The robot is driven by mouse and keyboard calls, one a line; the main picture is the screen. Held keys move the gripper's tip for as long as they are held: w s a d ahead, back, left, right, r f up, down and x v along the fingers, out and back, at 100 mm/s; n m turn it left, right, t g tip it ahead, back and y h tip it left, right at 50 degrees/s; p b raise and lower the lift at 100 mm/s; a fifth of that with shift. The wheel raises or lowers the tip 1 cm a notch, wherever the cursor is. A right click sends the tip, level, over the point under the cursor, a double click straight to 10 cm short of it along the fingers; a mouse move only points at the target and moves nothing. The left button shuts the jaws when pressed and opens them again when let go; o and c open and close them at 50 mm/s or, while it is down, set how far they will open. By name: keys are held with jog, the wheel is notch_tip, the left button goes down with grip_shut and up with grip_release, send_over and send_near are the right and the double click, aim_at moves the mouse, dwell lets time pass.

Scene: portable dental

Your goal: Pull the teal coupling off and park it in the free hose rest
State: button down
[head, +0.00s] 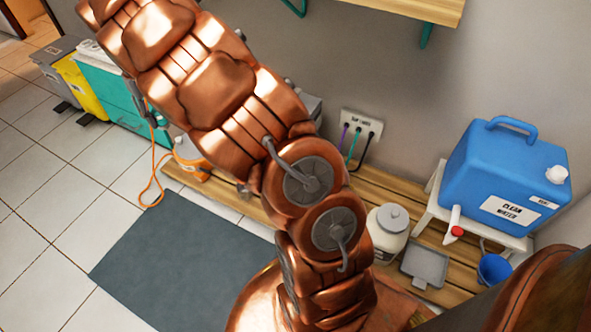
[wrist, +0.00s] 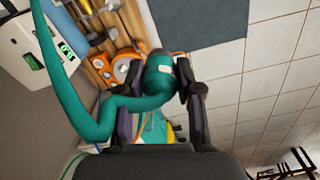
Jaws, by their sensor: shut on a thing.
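The teal coupling (wrist: 160,77) is in the middle of the wrist view, between the two dark fingers of my gripper (wrist: 160,88), which is shut on it. A teal hose (wrist: 72,95) runs from it in a bend to the left and up out of the picture. Whether the coupling's end touches anything is not clear. My arm hides the gripper and coupling in the head view. No free hose rest can be clearly made out. A white wall plate (head: 361,126) in the head view has purple, teal and black lines hanging from it.
A white unit with a green display (wrist: 22,48) is close on the left in the wrist view. An orange object (wrist: 125,68) stands behind the coupling. A blue water container (head: 500,180), a lidded pot (head: 386,236) and a wooden platform (head: 405,190) line the wall. A grey mat (head: 165,265) lies clear.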

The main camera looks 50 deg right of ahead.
jog(key=s+d+f+n+p, duration=0.1)
jog(key=d+f+n+p, duration=0.15)
jog(key=d+f, duration=2)
jog(key=s+d+f+n+b, duration=0.1)
jog(key=s+d+f, duration=0.2)
jog(key=s+f, duration=0.2)
jog(key=s+d+f+n, duration=0.1)
jog(key=s+d+f, duration=0.3)
jog(key=f, duration=0.8)
jog(key=s+d+f+n+b, duration=0.1)
jog(key=s+d+f, duration=0.3)
jog(key=s+f, duration=0.3)
jog(key=shift+s+d+f+b, duration=0.1)
jog(key=shift+d+f+b, duration=0.15)
jog(key=shift+f, duration=0.45)
jog(key=shift+s+r+p, duration=0.1)
jog(key=shift+p, duration=0.25)
jog(key=shift+f+b, duration=0.65)
jog(key=shift+f, duration=0.3)
